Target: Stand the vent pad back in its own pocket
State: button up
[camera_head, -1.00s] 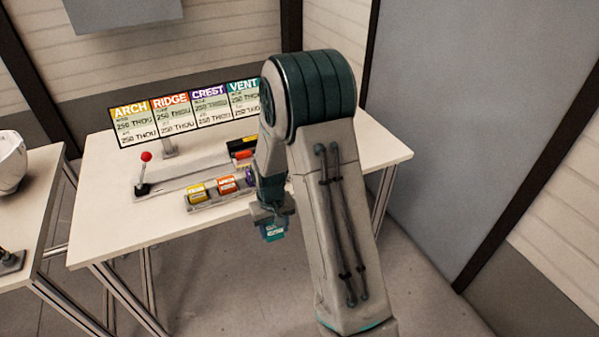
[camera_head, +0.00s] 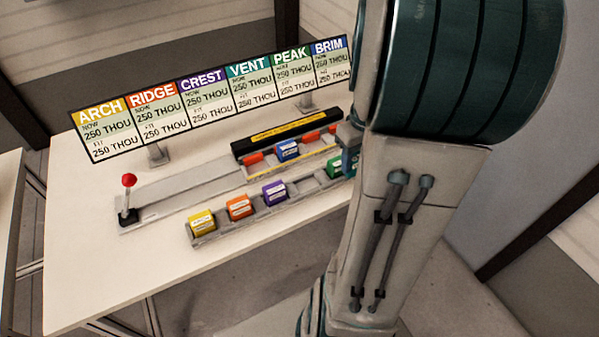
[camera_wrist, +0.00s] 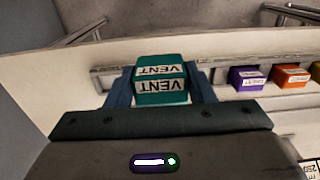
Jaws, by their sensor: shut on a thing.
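The teal vent pad (camera_wrist: 160,92) is between the two fingers of my gripper (camera_wrist: 161,84) in the wrist view, its VENT labels upside down. My gripper is shut on it, in front of the pocket rack (camera_wrist: 110,70). In the head view the rack (camera_head: 215,238) runs along the table's front. It holds a yellow pad (camera_head: 202,221), an orange pad (camera_head: 239,206), a purple pad (camera_head: 275,191) and a green pad (camera_head: 336,168). An empty pocket (camera_head: 307,186) shows between purple and green. My arm hides the rack's right end and most of the gripper.
Behind the rack is a fixture (camera_head: 190,181) with a red-knobbed lever (camera_head: 128,182), a black bar (camera_head: 285,135) and a blue pad (camera_head: 288,151) sitting in it. A sign board (camera_head: 215,97) stands at the back. The table's front left (camera_head: 110,275) is clear.

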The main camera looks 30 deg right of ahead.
jog(key=w+a+f, duration=0.4)
jog(key=w+a, duration=0.1)
jog(key=w+a+f+p, duration=0.1)
jog(key=w+a+f, duration=0.1)
jog(key=w, duration=0.1)
jog(key=shift+a+f, duration=0.4)
jog(key=shift+w+f, duration=0.1)
jog(key=shift+f, duration=1.9)
jog(key=shift+f, duration=0.2)
jog(key=o, duration=1)
jog(key=shift+c, duration=0.2)
jog(key=shift+r, duration=0.1)
